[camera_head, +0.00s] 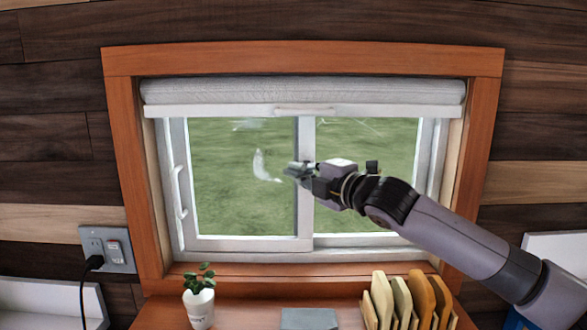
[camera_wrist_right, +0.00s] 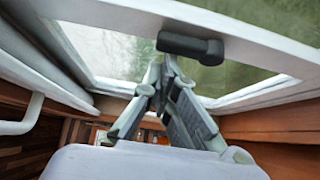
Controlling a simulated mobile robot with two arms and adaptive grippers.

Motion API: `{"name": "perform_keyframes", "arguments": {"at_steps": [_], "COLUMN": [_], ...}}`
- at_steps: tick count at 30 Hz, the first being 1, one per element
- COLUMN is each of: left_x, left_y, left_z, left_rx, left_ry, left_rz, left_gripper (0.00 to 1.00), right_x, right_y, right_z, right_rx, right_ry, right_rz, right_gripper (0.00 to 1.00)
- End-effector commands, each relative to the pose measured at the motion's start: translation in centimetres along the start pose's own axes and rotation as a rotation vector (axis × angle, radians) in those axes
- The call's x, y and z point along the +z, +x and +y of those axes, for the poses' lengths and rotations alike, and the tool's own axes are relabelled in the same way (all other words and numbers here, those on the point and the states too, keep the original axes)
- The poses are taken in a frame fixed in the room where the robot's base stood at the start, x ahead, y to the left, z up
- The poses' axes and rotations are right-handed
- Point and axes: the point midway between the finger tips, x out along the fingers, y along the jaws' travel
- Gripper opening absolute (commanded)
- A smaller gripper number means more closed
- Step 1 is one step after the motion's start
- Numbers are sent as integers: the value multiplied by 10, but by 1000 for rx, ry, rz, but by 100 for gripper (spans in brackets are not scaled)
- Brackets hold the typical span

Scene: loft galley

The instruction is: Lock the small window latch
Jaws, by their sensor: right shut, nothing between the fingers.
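The window (camera_head: 245,242) has a white frame with two panes and a central upright. A small dark latch (camera_wrist_right: 190,47) sits on the white frame bar in the right wrist view. In the head view I cannot make the latch out; my gripper covers part of the central upright. My right gripper (camera_head: 291,171) is shut and empty in front of the middle of the window. In the right wrist view its fingertips (camera_wrist_right: 167,62) are close together just below the latch; I cannot tell whether they touch it. My left gripper is not in view.
A white handle (camera_head: 178,190) is on the window's left side. A rolled blind (camera_head: 300,92) hangs above. On the wooden sill below stand a potted plant (camera_head: 199,300), a grey block (camera_head: 309,319) and a rack with several boards (camera_head: 404,300). An outlet (camera_head: 107,249) is at left.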

Motion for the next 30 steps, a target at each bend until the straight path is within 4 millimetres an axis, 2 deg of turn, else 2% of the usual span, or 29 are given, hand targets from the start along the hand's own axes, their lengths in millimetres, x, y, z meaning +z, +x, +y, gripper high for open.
{"name": "perform_keyframes", "arguments": {"at_steps": [8, 30], "left_x": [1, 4], "left_y": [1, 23], "left_z": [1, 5], "left_rx": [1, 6], "left_ry": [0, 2], "left_rz": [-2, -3], "left_gripper": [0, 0], "right_x": [0, 5], "right_y": [0, -4], "right_z": [-1, -1], "right_rx": [2, 95], "right_ry": [3, 120], "right_rz": [0, -1], "right_gripper": [0, 0]}}
